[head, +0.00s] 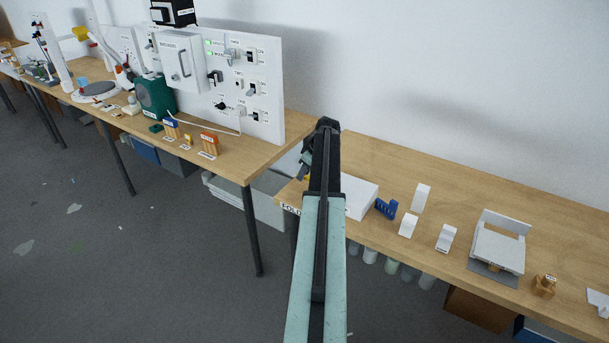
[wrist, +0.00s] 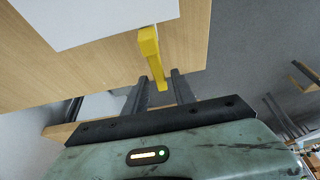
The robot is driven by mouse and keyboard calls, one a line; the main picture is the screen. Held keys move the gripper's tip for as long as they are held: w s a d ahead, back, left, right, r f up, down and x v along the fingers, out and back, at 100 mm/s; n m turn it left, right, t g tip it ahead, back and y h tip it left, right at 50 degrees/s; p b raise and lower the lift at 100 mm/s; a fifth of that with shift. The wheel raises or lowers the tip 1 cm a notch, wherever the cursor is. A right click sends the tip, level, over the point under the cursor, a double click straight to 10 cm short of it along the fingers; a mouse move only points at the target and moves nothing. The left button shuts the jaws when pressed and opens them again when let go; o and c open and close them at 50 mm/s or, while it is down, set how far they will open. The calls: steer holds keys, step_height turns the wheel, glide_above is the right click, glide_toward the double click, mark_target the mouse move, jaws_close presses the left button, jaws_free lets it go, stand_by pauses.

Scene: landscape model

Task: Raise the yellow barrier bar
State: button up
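The yellow barrier bar (wrist: 150,55) shows in the wrist view as a short, thick bar at the edge of a white board (wrist: 85,18). Its near end points down towards my gripper. My gripper (wrist: 159,76) is open, with a dark finger on each side of the bar's near end; I cannot tell whether either finger touches it. In the head view my gripper (head: 305,160) is low at the left end of the right bench, partly hidden by my arm. Only a small yellow patch of the bar (head: 306,178) shows there.
A white box (head: 358,196), a blue rack (head: 386,208) and several white blocks stand on the right bench (head: 450,195). The left bench (head: 270,150) carries a white switch panel (head: 268,80) and small labelled blocks. A gap separates the benches. The floor in front is clear.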

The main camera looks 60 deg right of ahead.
jaws_close()
stand_by(1.2)
